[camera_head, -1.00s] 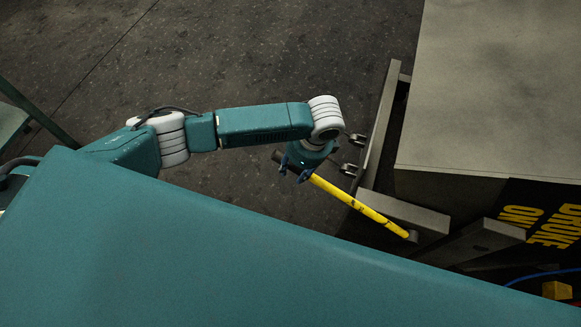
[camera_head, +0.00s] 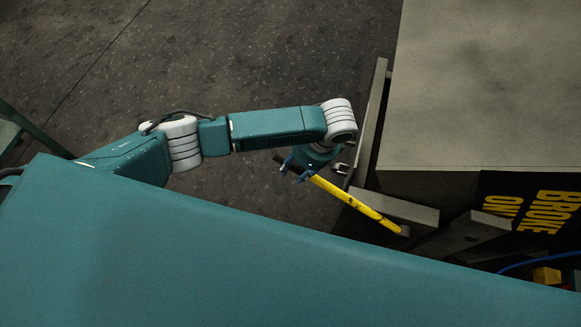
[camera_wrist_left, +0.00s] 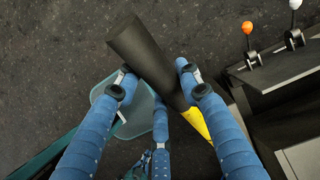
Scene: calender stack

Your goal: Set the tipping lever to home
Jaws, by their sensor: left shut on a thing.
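The tipping lever (camera_head: 350,200) is a long yellow bar with a black grip. In the head view it slants from upper left to lower right, its lower end beside a grey bracket on the machine. My left gripper (camera_head: 297,168) is shut on the black grip at the upper end. In the left wrist view the black grip (camera_wrist_left: 150,55) passes between the blue fingers of the left gripper (camera_wrist_left: 157,76), and a piece of the yellow bar shows below it. My right gripper is not in view.
A large grey machine (camera_head: 480,90) stands at the right, with a black sign (camera_head: 530,205) in yellow letters below it. A small yellow block (camera_head: 546,275) and a blue cable are at lower right. The wrist view shows orange-knobbed (camera_wrist_left: 249,40) and white-knobbed (camera_wrist_left: 295,20) levers. Dark floor lies open behind the arm.

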